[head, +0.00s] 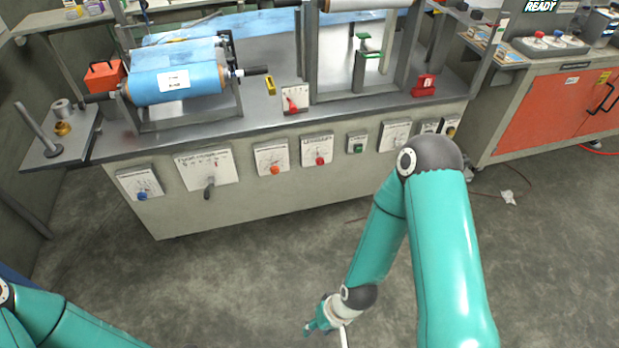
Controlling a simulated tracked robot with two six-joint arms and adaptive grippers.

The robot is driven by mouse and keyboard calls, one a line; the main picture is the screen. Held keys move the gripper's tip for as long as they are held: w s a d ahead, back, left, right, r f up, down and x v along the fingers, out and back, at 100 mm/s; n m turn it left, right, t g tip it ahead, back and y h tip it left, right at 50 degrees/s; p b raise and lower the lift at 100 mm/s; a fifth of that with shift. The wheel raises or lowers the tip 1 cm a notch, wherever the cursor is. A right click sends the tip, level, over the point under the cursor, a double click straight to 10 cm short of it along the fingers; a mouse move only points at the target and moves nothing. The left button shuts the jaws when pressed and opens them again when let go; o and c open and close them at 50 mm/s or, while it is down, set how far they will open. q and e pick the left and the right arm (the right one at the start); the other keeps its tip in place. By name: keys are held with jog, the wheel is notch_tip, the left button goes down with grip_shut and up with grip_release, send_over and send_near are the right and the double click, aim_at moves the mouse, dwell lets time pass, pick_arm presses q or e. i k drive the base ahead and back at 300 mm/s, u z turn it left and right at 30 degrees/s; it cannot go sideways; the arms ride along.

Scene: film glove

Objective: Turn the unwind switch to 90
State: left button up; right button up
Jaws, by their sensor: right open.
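Several switch panels are on the front of the grey machine (300,185). From the left they include a panel with a blue knob (142,194), a large panel with a dark lever (209,188), one with an orange knob (275,170) and one with a red knob (320,160). The labels are too small to read, so I cannot tell which is the unwind switch or its angle. My right gripper (312,328) is open and empty, low over the floor and well apart from the panels. My left gripper is out of view; only its arm shows at lower left.
A blue film roll (175,82) sits in a stand on the machine top, beside an orange box (103,75). An orange cabinet (550,110) stands at right. The floor in front is mostly clear.

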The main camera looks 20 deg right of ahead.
aim_at(320, 161)
jog(key=u, duration=0.4)
jog(key=i, duration=1.45)
jog(key=z, duration=0.75)
